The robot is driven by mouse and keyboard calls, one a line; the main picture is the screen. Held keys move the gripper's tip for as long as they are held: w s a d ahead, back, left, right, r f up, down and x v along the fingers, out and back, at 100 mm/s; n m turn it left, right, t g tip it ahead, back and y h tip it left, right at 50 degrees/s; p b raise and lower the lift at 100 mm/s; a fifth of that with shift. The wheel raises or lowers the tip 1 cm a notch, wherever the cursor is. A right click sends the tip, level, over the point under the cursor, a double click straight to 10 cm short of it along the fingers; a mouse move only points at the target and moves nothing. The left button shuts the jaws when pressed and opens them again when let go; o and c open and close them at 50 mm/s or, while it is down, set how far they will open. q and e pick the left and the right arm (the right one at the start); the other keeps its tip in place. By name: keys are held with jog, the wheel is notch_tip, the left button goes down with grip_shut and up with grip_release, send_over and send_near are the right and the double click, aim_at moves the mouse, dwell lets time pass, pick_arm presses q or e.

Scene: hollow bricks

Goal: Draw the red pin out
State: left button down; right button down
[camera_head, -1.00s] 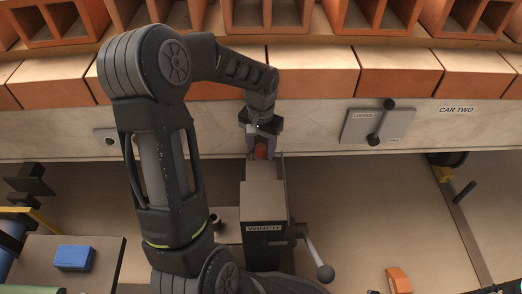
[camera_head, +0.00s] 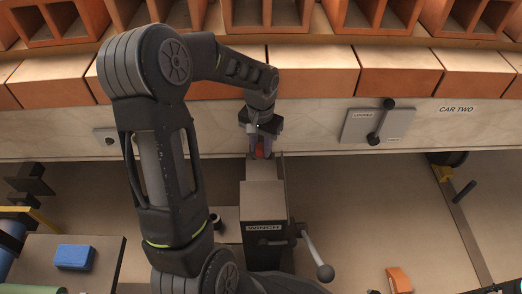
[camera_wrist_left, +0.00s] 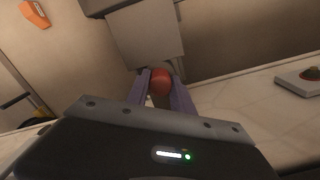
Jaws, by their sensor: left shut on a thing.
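The red pin (camera_head: 260,151) shows as a small red head at the back end of the winch (camera_head: 263,200), against the side of the car. My left gripper (camera_head: 262,153) reaches down over it. In the left wrist view the rounded red pin head (camera_wrist_left: 161,80) sits between the two purple-grey fingers of the left gripper (camera_wrist_left: 160,90), which are shut on it. The grey winch block (camera_wrist_left: 145,35) is just beyond the head. The pin's lower part is hidden by the fingers. My right gripper is not in view.
A crank handle (camera_head: 318,255) sticks out to the right of the winch. A lever plate (camera_head: 355,126) marked "LOCKED" is on the car side. Hollow orange bricks (camera_head: 470,15) line the car above. A blue block (camera_head: 74,257) lies on a side table at left.

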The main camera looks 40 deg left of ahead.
pick_arm(q)
jog(key=shift+r, duration=0.2)
jog(key=shift+r+p, duration=2.45)
jog(key=shift+r, duration=0.25)
jog(key=shift+r, duration=0.1)
notch_tip(320, 180, up, 5)
jog(key=p, duration=0.4)
jog(key=s+d+r+p, duration=0.1)
jog(key=s+d, duration=0.3)
jog(key=shift+s+r, duration=0.3)
jog(key=shift+r, duration=0.1)
dwell(0.4)
